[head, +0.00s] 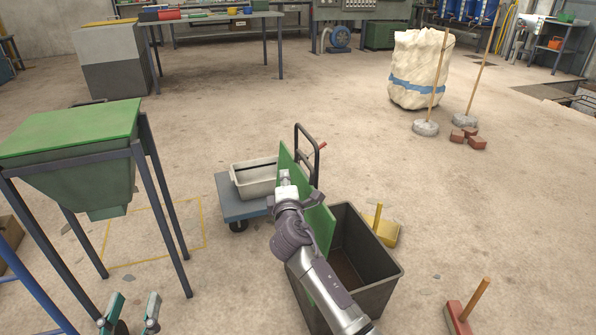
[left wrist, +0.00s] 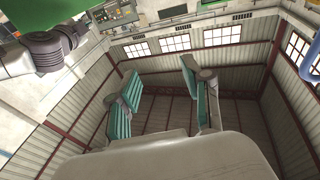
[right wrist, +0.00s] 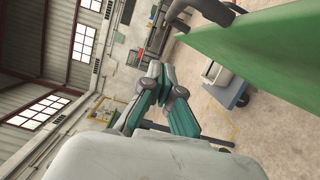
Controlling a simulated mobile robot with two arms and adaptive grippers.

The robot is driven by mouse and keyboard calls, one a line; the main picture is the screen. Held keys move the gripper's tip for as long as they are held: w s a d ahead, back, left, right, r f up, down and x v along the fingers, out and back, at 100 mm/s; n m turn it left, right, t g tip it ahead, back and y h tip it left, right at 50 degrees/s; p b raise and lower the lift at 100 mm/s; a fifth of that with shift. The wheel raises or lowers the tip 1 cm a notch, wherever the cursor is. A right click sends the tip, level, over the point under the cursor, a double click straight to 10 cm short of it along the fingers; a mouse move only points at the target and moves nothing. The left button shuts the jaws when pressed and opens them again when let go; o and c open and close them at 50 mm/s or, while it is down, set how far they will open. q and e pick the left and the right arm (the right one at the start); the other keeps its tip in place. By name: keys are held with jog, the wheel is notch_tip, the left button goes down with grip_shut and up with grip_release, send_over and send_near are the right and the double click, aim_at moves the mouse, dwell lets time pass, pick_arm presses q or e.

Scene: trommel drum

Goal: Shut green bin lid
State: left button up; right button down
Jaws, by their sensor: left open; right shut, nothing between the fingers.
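The dark grey bin (head: 382,262) stands open at the lower middle of the head view; its inside looks empty. Its green lid (head: 320,228) is raised, standing steeply at the bin's left side, partly hidden behind my right arm. My right gripper (head: 284,178) is shut and empty near the lid's upper part. In the right wrist view its fingers (right wrist: 163,80) come together beside the green lid (right wrist: 265,50); I cannot tell whether they touch it. My left gripper (head: 131,312) is open and empty at the lower left; its spread fingers (left wrist: 160,92) point up in the left wrist view.
A blue trolley (head: 240,208) with a pale tray (head: 254,180) stands just left of the lid. A green hopper (head: 80,180) on a dark frame is at the left. A yellow dustpan (head: 384,232) lies behind the bin and a broom (head: 463,318) at right. Floor beyond is mostly clear.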

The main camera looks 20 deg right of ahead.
aim_at(299, 166)
pick_arm(q)
notch_tip(299, 166, up, 6)
jog(key=s+t+h+b, duration=0.1)
jog(key=s+t, duration=0.1)
jog(key=t, duration=0.2)
jog(key=shift+d, duration=0.15)
pick_arm(e)
jog(key=shift+w+d+r, duration=0.1)
jog(key=shift+w+d, duration=0.95)
jog(key=shift+d, duration=0.15)
jog(key=shift+w+d+r, duration=0.1)
jog(key=shift+w+d, duration=0.9)
jog(key=shift+d, duration=0.2)
pick_arm(q)
jog(key=shift+w, duration=0.1)
pick_arm(e)
jog(key=shift+d, duration=0.15)
